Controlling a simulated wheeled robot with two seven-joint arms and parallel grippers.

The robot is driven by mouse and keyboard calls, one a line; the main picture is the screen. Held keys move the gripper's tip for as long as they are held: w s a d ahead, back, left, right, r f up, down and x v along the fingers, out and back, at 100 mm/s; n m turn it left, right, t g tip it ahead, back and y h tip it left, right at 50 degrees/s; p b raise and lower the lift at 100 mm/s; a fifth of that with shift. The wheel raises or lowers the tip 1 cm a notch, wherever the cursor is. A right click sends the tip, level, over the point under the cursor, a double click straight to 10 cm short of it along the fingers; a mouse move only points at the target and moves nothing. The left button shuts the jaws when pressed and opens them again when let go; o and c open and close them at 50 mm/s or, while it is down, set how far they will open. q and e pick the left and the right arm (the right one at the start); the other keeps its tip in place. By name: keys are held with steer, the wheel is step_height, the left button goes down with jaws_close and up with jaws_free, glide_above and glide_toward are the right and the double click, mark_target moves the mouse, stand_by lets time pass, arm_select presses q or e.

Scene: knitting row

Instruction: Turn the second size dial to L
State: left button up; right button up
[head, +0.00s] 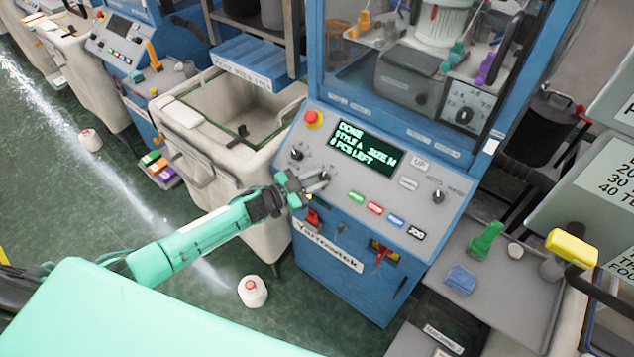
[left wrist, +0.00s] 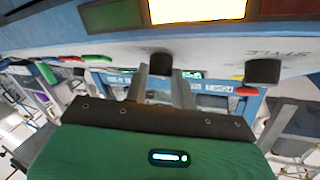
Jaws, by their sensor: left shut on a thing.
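My left gripper (head: 317,181) reaches the sloped control panel (head: 345,190) of the blue machine. Its fingers are closed around a small dark dial, the size dial (head: 325,175), at the panel's left side. In the left wrist view the dial (left wrist: 160,63) sits between the two grey fingers (left wrist: 162,85). The dial's pointer and marks are hidden or too small to read. The green-lettered display (head: 365,148) reads DONE, STYLE A, SIZE M and a PCS LEFT line. My right gripper is not in view.
Another dark dial (head: 297,153), beside a STYLE label in the wrist view, stands close by. A red stop button (head: 313,119) is above it. Coloured buttons (head: 375,208) lie to the right. A cream bin (head: 217,130) stands left of the machine; a yarn cone (head: 252,291) stands on the floor.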

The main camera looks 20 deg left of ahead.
arm_select(q)
steer(key=m+g+h, duration=0.1)
steer(key=m+g, duration=0.1)
steer(key=m+g+b, duration=0.1)
steer(key=m+g, duration=0.1)
steer(key=m, duration=0.1)
steer(key=w+a+m+g+h, duration=0.1)
steer(key=m+g, duration=0.1)
steer(key=m, duration=0.1)
steer(key=shift+r+h, duration=0.25)
steer(key=shift+h, duration=0.05)
steer(key=shift+w+d+r+m+g+y+b, duration=0.15)
steer(key=shift+m+g+b, duration=0.1)
steer(key=shift+m+g, duration=0.55)
steer(key=shift+a+m+g+y+b, duration=0.1)
steer(key=shift+m+g+b, duration=0.2)
steer(key=shift+m+g, duration=0.5)
steer(key=shift+w+d+r+m+g+y+b, duration=0.15)
steer(key=shift+m+g+b, duration=0.1)
steer(key=shift+m+g, duration=0.55)
steer(key=shift+f, duration=0.1)
steer(key=o, duration=1)
steer(key=shift+a, duration=0.1)
steer(key=b+v, duration=0.4)
steer(key=v, duration=0.9)
steer(key=shift+a+r+b, duration=0.25)
steer(key=shift+r+b, duration=0.05)
steer(key=shift+r, duration=0.05)
